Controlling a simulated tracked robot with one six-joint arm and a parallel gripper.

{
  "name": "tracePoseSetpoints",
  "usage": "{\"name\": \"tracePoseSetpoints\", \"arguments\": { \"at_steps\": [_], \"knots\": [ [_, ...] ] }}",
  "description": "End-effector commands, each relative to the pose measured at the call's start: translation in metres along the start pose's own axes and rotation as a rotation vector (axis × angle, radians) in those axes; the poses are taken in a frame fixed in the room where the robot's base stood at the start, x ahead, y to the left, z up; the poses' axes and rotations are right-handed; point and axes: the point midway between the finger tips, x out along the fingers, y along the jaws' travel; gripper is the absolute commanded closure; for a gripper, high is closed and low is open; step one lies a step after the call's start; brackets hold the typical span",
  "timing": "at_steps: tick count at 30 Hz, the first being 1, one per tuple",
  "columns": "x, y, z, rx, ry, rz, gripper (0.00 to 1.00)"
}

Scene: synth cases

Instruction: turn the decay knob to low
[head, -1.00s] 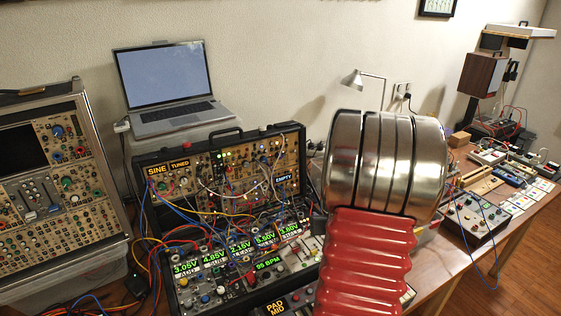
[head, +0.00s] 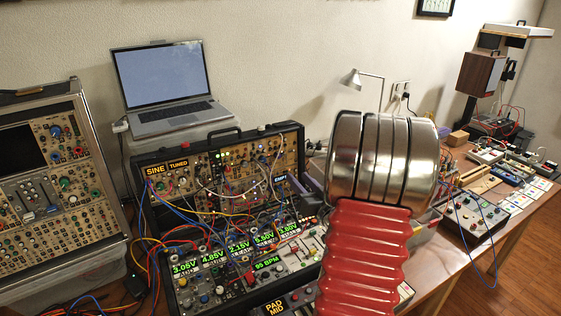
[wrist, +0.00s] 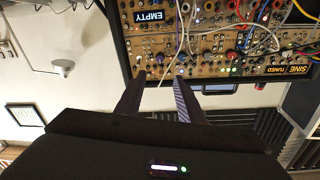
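The black synth case (head: 140,160) stands open below the laptop, its upper panel (head: 215,170) crowded with knobs, jacks and patch cables. The same panel shows upside down in the wrist view (wrist: 210,68), with an "EMPTY" label (wrist: 149,16) and a "SINE TUNED" label (wrist: 291,70). I cannot make out which knob is the decay knob. My gripper (wrist: 160,76) is open, its two dark fingers apart with nothing seen between them. The tips overlap the panel's edge in the wrist view; contact cannot be judged.
A lower panel with green readouts (head: 214,256) sits in front, draped with cables. A laptop (head: 165,90) stands behind. A second synth case (head: 60,180) is at left. Small devices, including a box with knobs (head: 474,217), lie on the table at right.

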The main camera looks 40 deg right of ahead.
Motion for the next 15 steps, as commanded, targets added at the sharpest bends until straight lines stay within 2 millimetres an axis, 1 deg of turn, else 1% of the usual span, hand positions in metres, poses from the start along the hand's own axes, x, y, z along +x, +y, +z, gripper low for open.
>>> {"name": "tracePoseSetpoints", "arguments": {
  "at_steps": [4,8,15],
  "knots": [
    [0.006,0.0,0.0,0.0,-0.001,-0.001,0.65],
    [0.018,-0.001,0.001,0.0,-0.003,-0.002,0.65],
    [0.054,-0.001,0.001,0.0,-0.001,-0.002,0.65]
  ]
}}
